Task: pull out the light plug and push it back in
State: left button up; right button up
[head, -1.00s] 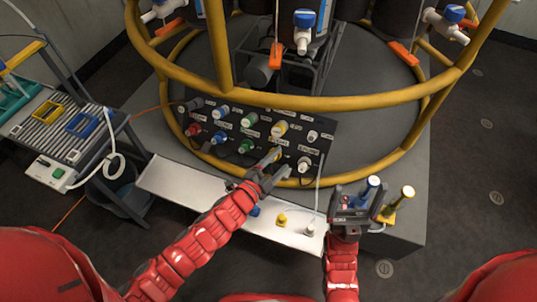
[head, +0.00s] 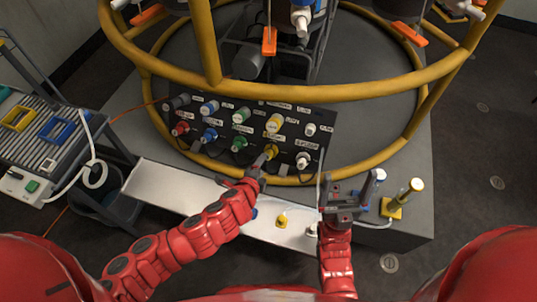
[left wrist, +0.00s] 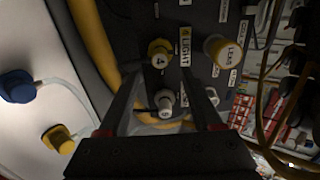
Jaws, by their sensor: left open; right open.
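The light plug (head: 270,151) is the yellow plug in the lower row of the dark socket panel, sitting in its socket. In the left wrist view the yellow plug (left wrist: 160,53) bears a 4 beside the LIGHT label (left wrist: 185,45). My left gripper (head: 264,163) is open in front of it. In the left wrist view the fingers (left wrist: 160,72) point at the panel on either side of the yellow plug, and I cannot tell whether they touch it. My right gripper (head: 343,190) is open and empty at the right end of the white shelf.
A white plug (head: 303,160) sits right of the light plug and a larger yellow plug (head: 275,122) above it. Below, the white shelf (head: 160,187) carries loose plugs, one yellow (head: 282,221). A yellow rail (head: 330,97) arches over the panel. A yellow-based post (head: 392,208) stands at right.

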aim_at(269, 155)
pick_arm(q)
jog(key=shift+b+x, duration=2.05)
jog(key=shift+x, duration=2.25)
grip_shut()
jog(key=shift+r, duration=0.1)
jog(key=p+v, duration=0.3)
jog(key=v, duration=0.3)
dwell(0.4)
